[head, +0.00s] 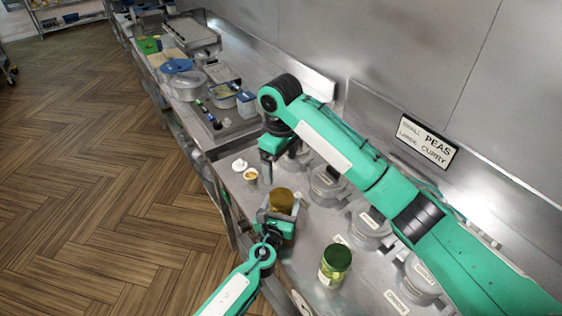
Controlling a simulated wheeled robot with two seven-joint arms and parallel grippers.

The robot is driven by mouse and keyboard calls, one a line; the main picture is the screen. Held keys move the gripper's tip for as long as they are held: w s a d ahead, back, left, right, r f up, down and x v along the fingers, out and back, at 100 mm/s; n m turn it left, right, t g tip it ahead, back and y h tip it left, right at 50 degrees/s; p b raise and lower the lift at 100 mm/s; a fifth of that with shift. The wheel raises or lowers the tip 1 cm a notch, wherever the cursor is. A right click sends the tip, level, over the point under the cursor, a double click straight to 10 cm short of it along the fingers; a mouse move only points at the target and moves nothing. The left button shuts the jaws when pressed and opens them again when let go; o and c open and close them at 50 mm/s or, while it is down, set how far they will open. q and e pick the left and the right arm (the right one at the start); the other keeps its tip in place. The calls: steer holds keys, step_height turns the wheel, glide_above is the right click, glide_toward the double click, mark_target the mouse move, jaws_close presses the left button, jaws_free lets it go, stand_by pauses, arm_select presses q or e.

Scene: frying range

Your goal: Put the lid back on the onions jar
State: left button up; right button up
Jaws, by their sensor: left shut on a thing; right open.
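My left gripper (275,218) is shut on an amber-brown jar (282,198) at the counter's front edge. The jar looks upright; its label is not visible, so I cannot read whether it is the onions jar. My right gripper (267,172) points down, open, behind and slightly left of that jar. A small white piece (240,165), perhaps a lid, lies left of the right gripper. Beside it is a small pot with an orange-yellow top (250,174).
Several round metal containers with labels (370,222) line the counter (315,222) along the wall, partly behind my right arm. A sign (427,141) reads small peas, large curry. Farther left, another counter holds pans and a blue lid (176,66). The wooden floor is clear.

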arm_select(q)
steer(key=o, duration=1.9)
steer(key=shift+o, duration=0.2)
steer(key=b+v, duration=0.2)
steer(key=v, duration=1.1)
steer(key=shift+s, duration=0.4)
steer(key=shift+a, duration=0.1)
